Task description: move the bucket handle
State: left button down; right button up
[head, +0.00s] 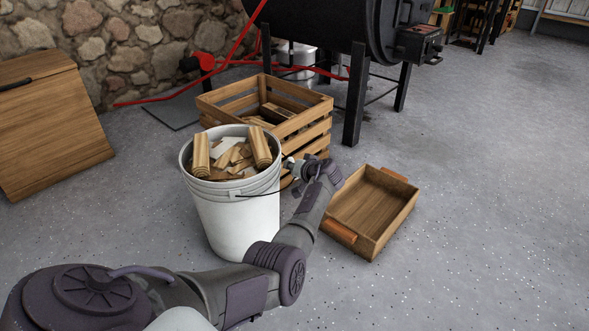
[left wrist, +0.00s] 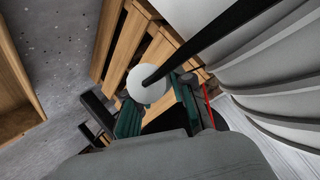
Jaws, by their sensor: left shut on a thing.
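A white bucket (head: 236,215) full of wood pieces (head: 232,156) stands upright on the floor. Its thin dark bucket handle (head: 262,193) hangs down on the right side and leads to my left gripper (head: 296,172). In the left wrist view the dark handle rod (left wrist: 215,34) runs to a round white grip (left wrist: 149,84). My left gripper (left wrist: 157,106), with green finger pads, is shut on this grip, to the right of the bucket. The ribbed bucket wall (left wrist: 270,75) shows close by there. My right gripper is not in view.
A slatted wooden crate (head: 312,139) with wood stands right behind the bucket and gripper. A shallow wooden tray (head: 372,208) lies close to the right. A black barrel stove (head: 330,25) stands behind. A wooden box (head: 50,135) is at the left. The floor at right is clear.

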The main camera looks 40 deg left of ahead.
pick_arm(q)
jog(key=shift+s+a+f+b, duration=0.15)
jog(key=shift+f+b, duration=0.15)
jog(key=shift+f, duration=0.1)
jog(key=c, duration=1)
grip_release()
jog(key=shift+s+d+r, duration=0.1)
jog(key=shift+d+r, duration=0.05)
jog(key=shift+d, duration=0.3)
jog(key=v, duration=1.1)
jog(key=shift+d, duration=0.1)
